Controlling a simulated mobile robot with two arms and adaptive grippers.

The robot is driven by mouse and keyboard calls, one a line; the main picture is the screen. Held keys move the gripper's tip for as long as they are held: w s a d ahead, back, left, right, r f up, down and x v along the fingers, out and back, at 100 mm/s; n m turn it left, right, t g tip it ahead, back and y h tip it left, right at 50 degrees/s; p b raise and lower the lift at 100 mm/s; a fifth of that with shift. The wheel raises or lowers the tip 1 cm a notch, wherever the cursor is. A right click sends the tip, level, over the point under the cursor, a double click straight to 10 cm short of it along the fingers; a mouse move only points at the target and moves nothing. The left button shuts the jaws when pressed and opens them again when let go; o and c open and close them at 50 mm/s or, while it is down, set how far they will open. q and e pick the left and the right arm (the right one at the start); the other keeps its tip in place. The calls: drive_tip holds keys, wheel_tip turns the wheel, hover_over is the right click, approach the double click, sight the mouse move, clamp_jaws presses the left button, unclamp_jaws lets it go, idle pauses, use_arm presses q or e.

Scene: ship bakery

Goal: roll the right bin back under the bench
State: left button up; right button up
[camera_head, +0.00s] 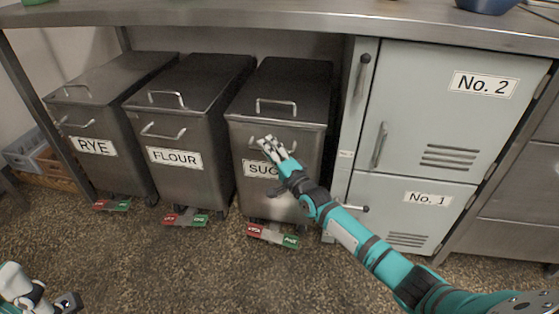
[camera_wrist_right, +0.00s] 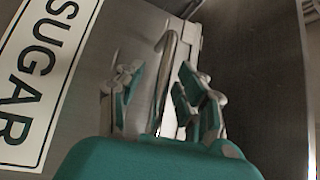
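The right bin (camera_head: 302,143) is a dark steel bin with a lid and a label that reads SUGAR in the wrist view (camera_wrist_right: 38,62). It stands below the bench (camera_head: 250,15), roughly in line with the two other bins. My right gripper (camera_head: 268,143) is at its front, above the label, and hides part of the front handle. In the wrist view my right gripper's fingers (camera_wrist_right: 158,95) are apart, with the bar of the front handle (camera_wrist_right: 163,75) between them; contact cannot be told. My left gripper (camera_head: 45,300) is low at the left, away from the bins; its opening is unclear.
The FLOUR bin (camera_head: 190,126) and RYE bin (camera_head: 108,132) stand to the left. Red and green pedals (camera_head: 272,235) sit at the sugar bin's foot. A grey locker (camera_head: 420,150) stands close on its right. The speckled floor (camera_head: 170,265) in front is clear.

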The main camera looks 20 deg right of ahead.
drive_tip(key=v, duration=1.1)
drive_tip(key=shift+s, duration=0.3)
drive_tip(key=shift+d+f, duration=0.1)
drive_tip(key=shift+d, duration=0.05)
